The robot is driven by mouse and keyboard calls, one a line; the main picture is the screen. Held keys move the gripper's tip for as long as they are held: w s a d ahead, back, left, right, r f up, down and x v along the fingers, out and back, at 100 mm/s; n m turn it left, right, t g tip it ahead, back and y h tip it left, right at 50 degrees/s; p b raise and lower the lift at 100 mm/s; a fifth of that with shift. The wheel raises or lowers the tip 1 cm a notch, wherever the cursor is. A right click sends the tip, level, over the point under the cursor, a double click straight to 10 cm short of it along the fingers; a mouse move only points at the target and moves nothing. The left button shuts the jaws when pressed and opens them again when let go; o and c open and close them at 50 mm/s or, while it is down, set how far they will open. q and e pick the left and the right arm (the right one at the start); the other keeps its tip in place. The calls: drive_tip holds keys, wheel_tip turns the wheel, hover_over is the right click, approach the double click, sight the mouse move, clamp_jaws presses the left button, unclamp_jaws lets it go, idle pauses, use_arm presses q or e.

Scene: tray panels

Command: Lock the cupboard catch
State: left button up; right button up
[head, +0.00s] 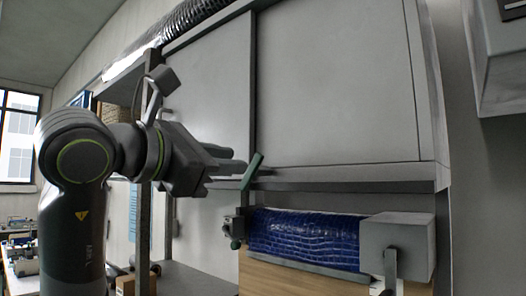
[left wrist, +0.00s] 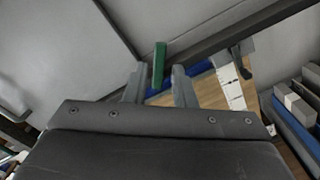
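The grey cupboard (head: 335,85) fills the upper middle of the head view. A green catch handle (head: 251,171) stands tilted at its lower edge, and it also shows in the left wrist view (left wrist: 159,64). My left gripper (head: 236,168) points at the handle from the left. In the left wrist view its two fingers (left wrist: 158,82) are apart, with the handle showing in the gap between their tips, nearer the left finger. I cannot tell if a finger touches it. My right gripper is not in view.
Below the cupboard are a blue ribbed roll (head: 304,238), a grey box (head: 397,237) and a wooden panel (head: 290,279). A small grey fitting with a green end (head: 235,243) sits left of the roll. A dark post (head: 145,215) stands behind my left arm.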

sight(255, 161)
use_arm(q)
drive_tip(key=p+x, duration=0.3)
drive_tip(key=x, duration=0.4)
drive_tip(key=shift+w+d+r, duration=0.1)
drive_tip(key=shift+w+d, duration=0.1)
drive_tip(key=shift+w, duration=0.05)
drive_tip(key=shift+w+d+p, duration=0.35)
drive_tip(key=shift+w, duration=0.2)
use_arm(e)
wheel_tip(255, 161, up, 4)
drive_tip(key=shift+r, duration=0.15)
use_arm(q)
drive_tip(key=shift+c, duration=0.4)
